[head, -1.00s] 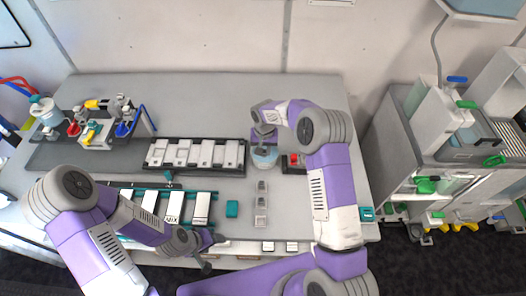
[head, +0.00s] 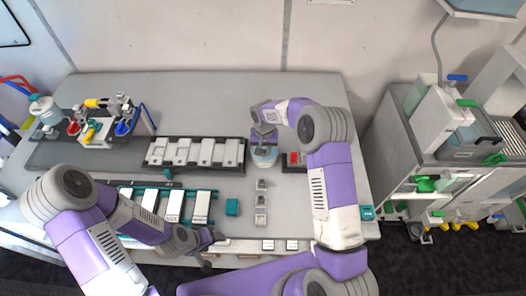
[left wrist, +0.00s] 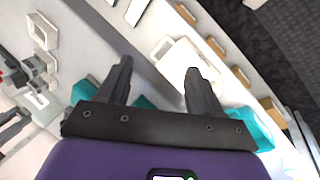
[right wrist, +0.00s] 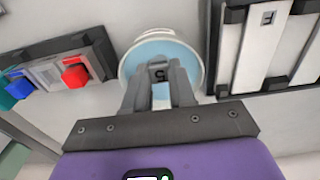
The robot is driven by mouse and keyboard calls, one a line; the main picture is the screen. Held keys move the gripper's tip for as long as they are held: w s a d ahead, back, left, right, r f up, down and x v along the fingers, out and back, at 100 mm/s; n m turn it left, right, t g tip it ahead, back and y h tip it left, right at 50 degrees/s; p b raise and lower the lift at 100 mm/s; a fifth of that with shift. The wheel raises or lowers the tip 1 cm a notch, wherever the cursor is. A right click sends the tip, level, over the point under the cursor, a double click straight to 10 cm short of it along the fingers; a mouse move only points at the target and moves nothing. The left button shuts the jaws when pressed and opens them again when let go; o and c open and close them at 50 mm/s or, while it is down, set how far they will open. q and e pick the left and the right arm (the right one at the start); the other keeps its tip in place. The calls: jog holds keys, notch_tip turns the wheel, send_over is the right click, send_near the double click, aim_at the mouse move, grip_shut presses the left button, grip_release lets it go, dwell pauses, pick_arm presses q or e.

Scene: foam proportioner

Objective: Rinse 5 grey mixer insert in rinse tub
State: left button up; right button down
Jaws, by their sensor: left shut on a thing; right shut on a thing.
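The rinse tub (head: 264,160) is a round white container with pale blue liquid, standing right of the white-barred rack. It fills the upper middle of the right wrist view (right wrist: 197,62). My right gripper (head: 266,138) is shut on a small grey mixer insert (right wrist: 159,72) with a dark mark on it. The insert is over the tub's opening; I cannot tell whether it touches the liquid. My left gripper (left wrist: 158,72) is by the table's front edge.
A black rack with white bars (head: 195,153) is left of the tub, and a holder with a red block (right wrist: 75,73) is on its other side. The table's back is clear.

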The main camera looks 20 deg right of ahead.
jog(key=shift+w+r+p, duration=0.2)
jog(key=shift+r+p, duration=0.3)
jog(key=shift+r, duration=0.25)
jog(key=shift+w+r+p, duration=0.15)
jog(key=shift+r+p, duration=0.35)
jog(key=shift+r, duration=0.25)
pick_arm(q)
jog(key=shift+d+g+p, duration=0.35)
jog(key=shift+g+p, duration=0.15)
jog(key=shift+p, duration=0.7)
pick_arm(e)
jog(key=shift+w+d+r, duration=0.1)
jog(key=shift+w+r, duration=0.1)
jog(key=shift+r, duration=0.45)
jog(key=shift+w+d+r, duration=0.1)
jog(key=shift+w+r, duration=0.05)
jog(key=shift+r, duration=0.5)
jog(key=shift+w+d+r, duration=0.1)
jog(key=shift+w+r, duration=0.1)
jog(key=shift+r, duration=0.45)
jog(key=shift+r, duration=0.1)
